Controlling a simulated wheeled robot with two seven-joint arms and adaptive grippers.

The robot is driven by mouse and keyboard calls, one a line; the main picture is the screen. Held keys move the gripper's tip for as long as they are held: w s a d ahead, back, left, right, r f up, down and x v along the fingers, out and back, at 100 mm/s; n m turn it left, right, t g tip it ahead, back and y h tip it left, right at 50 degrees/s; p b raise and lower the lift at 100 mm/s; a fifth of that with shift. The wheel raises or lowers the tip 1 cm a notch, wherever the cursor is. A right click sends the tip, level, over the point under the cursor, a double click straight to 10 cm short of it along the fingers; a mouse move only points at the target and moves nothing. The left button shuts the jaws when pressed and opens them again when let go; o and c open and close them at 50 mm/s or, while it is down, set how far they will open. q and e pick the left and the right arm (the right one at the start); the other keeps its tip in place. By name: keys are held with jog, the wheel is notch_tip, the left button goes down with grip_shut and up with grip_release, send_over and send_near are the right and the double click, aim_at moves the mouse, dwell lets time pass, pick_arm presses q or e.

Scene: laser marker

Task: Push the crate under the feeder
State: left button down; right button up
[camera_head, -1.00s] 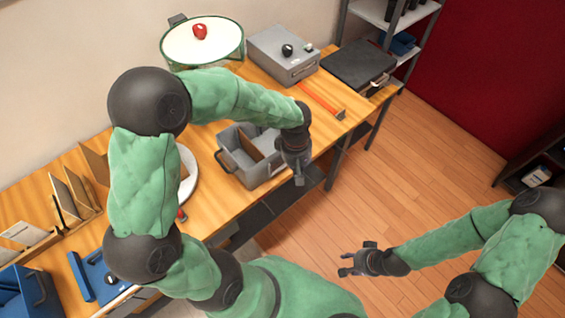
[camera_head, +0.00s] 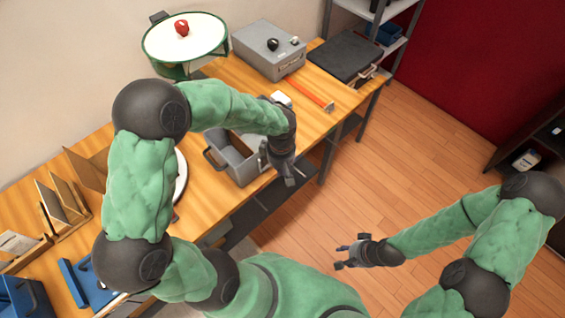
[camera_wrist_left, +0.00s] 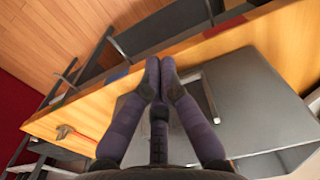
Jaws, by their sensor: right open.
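A grey open crate (camera_head: 236,163) stands on the wooden table near its front edge, partly hidden by my left arm. My left gripper (camera_head: 291,181) hangs at the crate's right side, pointing down by the table's front edge. In the left wrist view its fingers (camera_wrist_left: 160,62) are together with nothing seen between them. A grey wall with a handle (camera_wrist_left: 207,98), probably the crate's, is right beside them; I cannot tell if they touch. My right gripper (camera_head: 346,255) is open and empty over the floor. No part is clearly recognisable as the feeder.
A green-rimmed round vessel with a red knob (camera_head: 185,45) and a grey box (camera_head: 270,50) stand at the back. Wooden dividers (camera_head: 65,195) and blue trays (camera_head: 25,298) are at left.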

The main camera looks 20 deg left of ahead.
pick_arm(q)
jog(key=a, duration=0.1)
jog(key=w+a, duration=0.1)
jog(key=a, duration=0.1)
jog(key=shift+w+a+r, duration=0.1)
jog(key=shift+w+r, duration=0.1)
jog(key=shift+w, duration=0.05)
jog(key=w+a, duration=0.3)
jog(key=a, duration=0.3)
jog(key=w+a, duration=0.2)
jog(key=a, duration=0.5)
jog(key=w+a+b, duration=0.1)
jog(key=w+a, duration=0.2)
jog(key=a, duration=0.4)
jog(key=shift+w, duration=0.3)
jog(key=shift+d, duration=0.15)
